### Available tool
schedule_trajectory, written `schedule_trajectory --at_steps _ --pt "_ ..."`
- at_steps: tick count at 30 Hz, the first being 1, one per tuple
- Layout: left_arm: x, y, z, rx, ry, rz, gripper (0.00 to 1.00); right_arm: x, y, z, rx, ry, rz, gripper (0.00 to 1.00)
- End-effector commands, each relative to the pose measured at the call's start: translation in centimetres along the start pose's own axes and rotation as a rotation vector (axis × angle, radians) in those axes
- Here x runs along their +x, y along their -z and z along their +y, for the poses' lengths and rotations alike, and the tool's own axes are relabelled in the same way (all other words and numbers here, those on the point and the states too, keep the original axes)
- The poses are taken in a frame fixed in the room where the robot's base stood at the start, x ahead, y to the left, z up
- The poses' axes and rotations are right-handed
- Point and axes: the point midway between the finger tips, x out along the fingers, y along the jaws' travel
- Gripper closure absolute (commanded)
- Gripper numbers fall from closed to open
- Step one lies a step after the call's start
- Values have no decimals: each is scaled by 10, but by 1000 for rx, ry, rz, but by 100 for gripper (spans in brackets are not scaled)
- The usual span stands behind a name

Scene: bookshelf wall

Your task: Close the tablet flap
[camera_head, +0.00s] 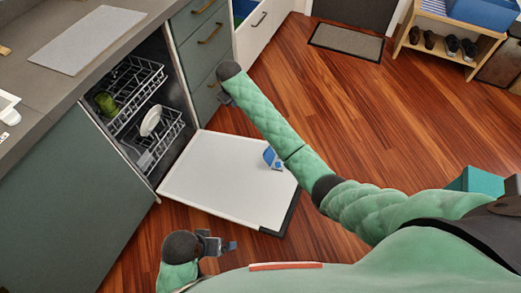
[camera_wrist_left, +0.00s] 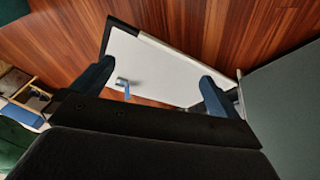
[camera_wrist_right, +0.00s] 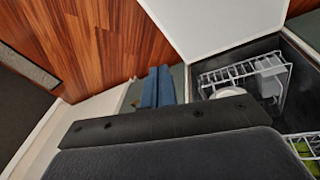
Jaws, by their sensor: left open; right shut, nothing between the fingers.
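The tablet flap (camera_head: 271,157) is a small blue piece on the inner face of the lowered white dishwasher door (camera_head: 215,170). It appears tilted up off the door, so open. It also shows in the left wrist view (camera_wrist_left: 123,85), between my open fingers but well beyond them. My left gripper (camera_head: 226,246) is open and empty, low beside the door's near edge. My right gripper (camera_head: 225,98) is shut and empty by the far side of the dishwasher; its blue fingers are together in the right wrist view (camera_wrist_right: 156,88). My right forearm passes close to the flap.
The dishwasher racks (camera_head: 135,85) hold a white plate (camera_head: 151,121) and a green item (camera_head: 106,103). A grey counter (camera_head: 45,35) runs along the left. Drawers (camera_head: 203,50) stand beyond. Wooden floor (camera_head: 370,125) is free right of the door.

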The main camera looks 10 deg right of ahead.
Motion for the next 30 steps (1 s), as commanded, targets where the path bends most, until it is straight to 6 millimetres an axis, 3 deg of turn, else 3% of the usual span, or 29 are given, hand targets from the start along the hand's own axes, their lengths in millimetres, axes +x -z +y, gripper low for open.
schedule_trajectory --at_steps 1,3,6,12,15,25,30 --pt "2 1 2 1 -5 10 0 27 -11 -3 -22 13 -56 100" --pt "4 4 4 2 -11 23 0 58 -27 -8 -55 34 -123 100" --pt "7 6 7 2 -19 41 0 93 -48 -13 -99 60 -199 100" --pt "11 13 10 -1 -30 80 0 140 -83 -19 -176 114 -311 100" --pt "11 18 11 -3 -35 105 0 153 -95 -20 -228 144 -342 100" --pt "10 25 11 -7 -38 144 0 152 -96 -22 -351 172 -337 100" --pt "10 25 11 -7 -38 143 0 165 -101 -24 -358 174 -337 100"
